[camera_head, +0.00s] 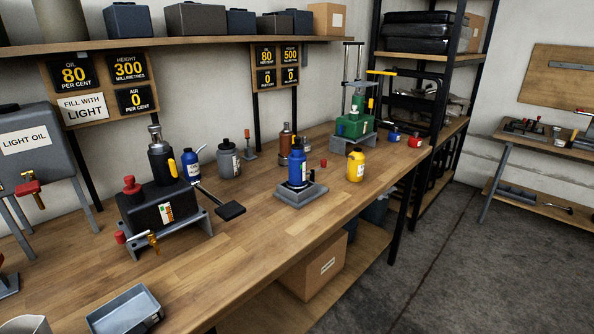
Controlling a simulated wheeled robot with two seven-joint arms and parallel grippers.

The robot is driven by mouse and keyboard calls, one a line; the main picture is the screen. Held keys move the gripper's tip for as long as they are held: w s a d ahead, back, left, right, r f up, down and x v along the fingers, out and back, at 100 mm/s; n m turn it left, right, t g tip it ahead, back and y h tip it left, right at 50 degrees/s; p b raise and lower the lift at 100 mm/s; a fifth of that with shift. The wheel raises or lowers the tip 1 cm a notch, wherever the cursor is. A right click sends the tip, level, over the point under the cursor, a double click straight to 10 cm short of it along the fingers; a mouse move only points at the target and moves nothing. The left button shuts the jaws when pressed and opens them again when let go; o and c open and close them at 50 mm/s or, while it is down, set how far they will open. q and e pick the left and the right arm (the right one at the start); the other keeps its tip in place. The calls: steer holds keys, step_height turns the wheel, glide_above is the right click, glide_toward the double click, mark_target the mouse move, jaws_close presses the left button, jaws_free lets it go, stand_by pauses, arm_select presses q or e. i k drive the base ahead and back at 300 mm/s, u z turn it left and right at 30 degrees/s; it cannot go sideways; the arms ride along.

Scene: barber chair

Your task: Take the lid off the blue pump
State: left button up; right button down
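A blue cylindrical body (297,168) stands upright on a grey square base (302,194) near the middle of the bench, and I take it to be the blue pump. A dark cap (297,143) sits on its top. A smaller blue bottle (192,166) with a dark top stands farther back to the left. Neither my left nor my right gripper is in view.
The wooden bench (225,255) is clear in front of the blue body. A yellow container (356,167) stands to its right, a black pump unit (160,210) to its left, and a green machine (355,124) behind. A grey tray (125,312) lies at the near left.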

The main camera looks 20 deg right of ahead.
mark_target(297, 146)
steer(key=z, duration=0.85)
steer(key=k, duration=1.1)
steer(key=z, duration=0.85)
steer(key=i, duration=1.2)
steer(key=u, duration=1.55)
steer(key=i, duration=0.75)
steer(key=u, duration=0.9)
